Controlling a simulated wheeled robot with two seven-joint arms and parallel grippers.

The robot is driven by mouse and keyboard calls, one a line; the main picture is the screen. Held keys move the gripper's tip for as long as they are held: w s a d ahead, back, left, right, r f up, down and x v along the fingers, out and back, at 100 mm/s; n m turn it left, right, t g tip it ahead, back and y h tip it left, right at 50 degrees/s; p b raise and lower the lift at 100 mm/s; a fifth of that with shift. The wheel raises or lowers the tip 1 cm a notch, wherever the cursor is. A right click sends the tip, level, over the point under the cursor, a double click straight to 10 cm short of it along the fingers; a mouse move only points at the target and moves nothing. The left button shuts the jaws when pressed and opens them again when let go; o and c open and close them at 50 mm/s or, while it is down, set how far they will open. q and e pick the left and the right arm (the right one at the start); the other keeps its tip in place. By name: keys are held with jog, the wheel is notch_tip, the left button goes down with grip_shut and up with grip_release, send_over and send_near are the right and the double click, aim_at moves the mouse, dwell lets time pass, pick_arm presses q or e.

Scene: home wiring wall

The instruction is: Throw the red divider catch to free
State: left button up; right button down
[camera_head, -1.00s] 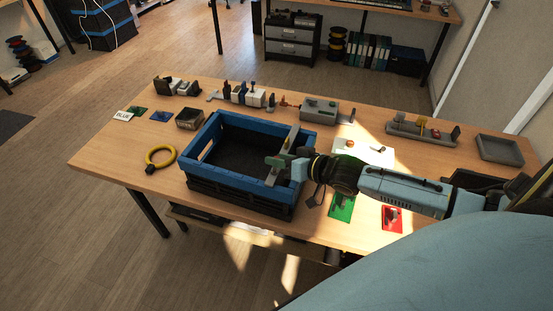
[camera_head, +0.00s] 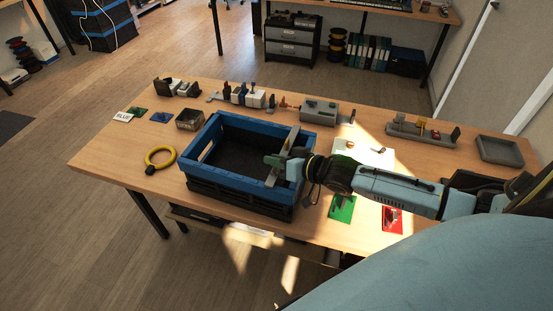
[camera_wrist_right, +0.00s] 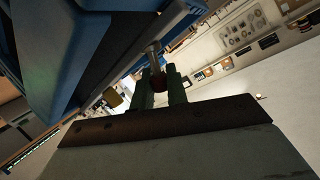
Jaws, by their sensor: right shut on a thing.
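The blue-rimmed dark crate (camera_head: 205,148) stands on the wooden table with a grey divider (camera_head: 293,138) across its right end. My right gripper (camera_head: 277,162) is at the divider, near the crate's right side. In the head view the fingers hide the catch. My left gripper is not in view.
Green (camera_head: 342,208) and red (camera_head: 392,219) mats lie to the right, under and near my right arm. Small devices (camera_head: 240,95) line the back, with a grey tray (camera_head: 500,150) at the far right.

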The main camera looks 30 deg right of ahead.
aim_at(272, 179)
jog(key=shift+a+r, duration=0.1)
jog(key=shift+s+a+r+n+t+h+p, duration=0.1)
jog(key=shift+s+a+n+t+h+p, duration=0.1)
jog(key=shift+n+p, duration=0.2)
jog(key=shift+s+a+r+n+t+h+p, duration=0.1)
jog(key=shift+n+t+p, duration=0.1)
jog(key=shift+n+p, duration=0.15)
jog(key=shift+s+a+n+t+h, duration=0.25)
jog(key=shift+n+t, duration=0.35)
jog(key=shift+n, duration=0.35)
jog(key=shift+s+a+f+n+t+b, duration=0.1)
jog(key=shift+s+a+n+t+b, duration=0.15)
jog(key=shift+n, duration=0.25)
jog(key=shift+a+f+n+t+b, duration=0.1)
jog(key=shift+a+n+t+b, duration=0.05)
jog(key=shift+n+t, duration=0.3)
jog(key=shift+s+a+n+t+b, duration=0.15)
jog(key=shift+a+n+t+b, duration=0.15)
jog(key=shift+n+b, duration=0.35)
jog(key=shift+s+a+n+t+b, duration=0.15)
jog(key=shift+n+t+b, duration=0.15)
jog(key=shift+n, duration=0.6)
jog(key=c, duration=1.5)
grip_release()
jog(key=shift+o, duration=0.2)
